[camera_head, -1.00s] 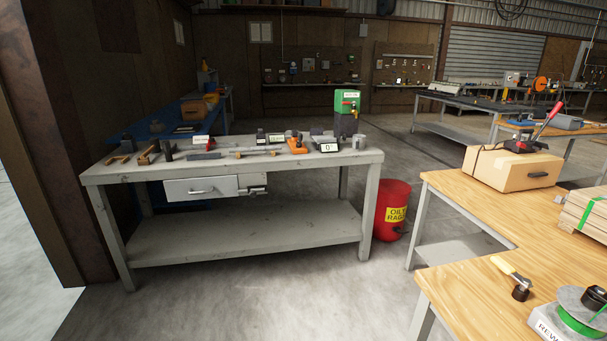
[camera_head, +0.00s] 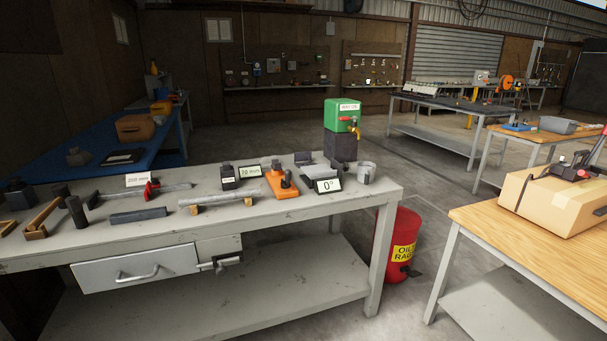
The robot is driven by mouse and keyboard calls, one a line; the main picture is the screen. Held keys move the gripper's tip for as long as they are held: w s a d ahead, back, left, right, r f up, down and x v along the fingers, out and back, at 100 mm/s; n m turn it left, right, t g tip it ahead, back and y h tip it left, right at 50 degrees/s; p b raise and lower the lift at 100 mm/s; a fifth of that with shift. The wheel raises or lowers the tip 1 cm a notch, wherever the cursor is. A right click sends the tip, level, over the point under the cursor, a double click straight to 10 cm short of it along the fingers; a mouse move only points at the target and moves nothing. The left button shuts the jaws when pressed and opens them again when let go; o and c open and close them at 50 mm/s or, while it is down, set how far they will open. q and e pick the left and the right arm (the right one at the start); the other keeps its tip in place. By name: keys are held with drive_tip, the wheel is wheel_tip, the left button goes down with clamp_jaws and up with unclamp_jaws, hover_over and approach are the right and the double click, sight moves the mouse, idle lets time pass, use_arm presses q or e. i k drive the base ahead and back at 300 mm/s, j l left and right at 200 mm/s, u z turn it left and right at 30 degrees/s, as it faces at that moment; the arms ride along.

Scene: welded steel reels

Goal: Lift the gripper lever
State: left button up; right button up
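A dark tool (camera_head: 578,166) sits on top of a cardboard box (camera_head: 550,208) at the right of the head view. A lever with a red handle (camera_head: 603,133) rises from it toward the upper right, and its end is cut off by the picture's edge. I cannot tell whether this is the gripper lever. Neither of my grippers is in view.
A grey workbench (camera_head: 330,207) with several tools and a drawer (camera_head: 137,267) stands in front. A red waste bin (camera_head: 399,243) stands at its right end. A wooden-topped table (camera_head: 470,218) carries the box.

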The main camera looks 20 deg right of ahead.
sight(582, 173)
drive_tip(key=i+l+z, duration=0.1)
drive_tip(key=i+z, duration=0.7)
drive_tip(key=i+j+z, duration=0.2)
drive_tip(key=i+z, duration=0.25)
drive_tip(key=k, duration=0.1)
